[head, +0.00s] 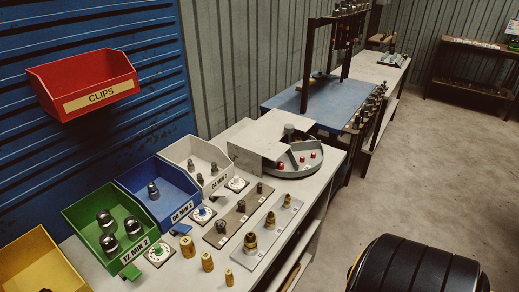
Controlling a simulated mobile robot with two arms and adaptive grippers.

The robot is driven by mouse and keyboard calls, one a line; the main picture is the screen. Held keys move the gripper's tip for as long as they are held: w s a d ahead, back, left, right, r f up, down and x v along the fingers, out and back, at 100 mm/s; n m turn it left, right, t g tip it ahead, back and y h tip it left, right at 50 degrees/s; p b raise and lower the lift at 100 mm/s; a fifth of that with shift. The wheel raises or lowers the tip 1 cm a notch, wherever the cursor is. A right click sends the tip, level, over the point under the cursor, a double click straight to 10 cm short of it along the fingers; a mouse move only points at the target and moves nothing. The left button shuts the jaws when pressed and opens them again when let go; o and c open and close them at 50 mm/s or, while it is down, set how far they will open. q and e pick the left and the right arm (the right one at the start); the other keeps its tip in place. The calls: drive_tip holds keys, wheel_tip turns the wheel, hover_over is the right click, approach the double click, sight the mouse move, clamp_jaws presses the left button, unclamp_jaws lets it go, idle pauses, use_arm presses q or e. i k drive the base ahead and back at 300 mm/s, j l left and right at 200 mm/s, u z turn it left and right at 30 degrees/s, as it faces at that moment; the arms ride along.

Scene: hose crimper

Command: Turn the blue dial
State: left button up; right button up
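The blue dial (202,212) is a small blue knob on a square white plate. It sits on the grey workbench (222,268) in front of the blue bin (160,192). Its markings are too small to read, so I cannot tell which way it points. A similar plate with a green dial (159,250) lies nearer, in front of the green bin (110,226). A third plate with a pale dial (237,184) lies farther back by the white bin (196,163). Neither of my grippers is in view, and nothing touches the blue dial.
Plates with upright fittings (231,224) stand right of the dials, and loose brass fittings (207,261) stand nearer. A round grey tray (296,165) is farther back. A red bin (85,83) hangs on the blue wall. A dark ribbed rounded shape fills the bottom right.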

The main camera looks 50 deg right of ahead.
sight(202, 212)
drive_tip(key=z, duration=1)
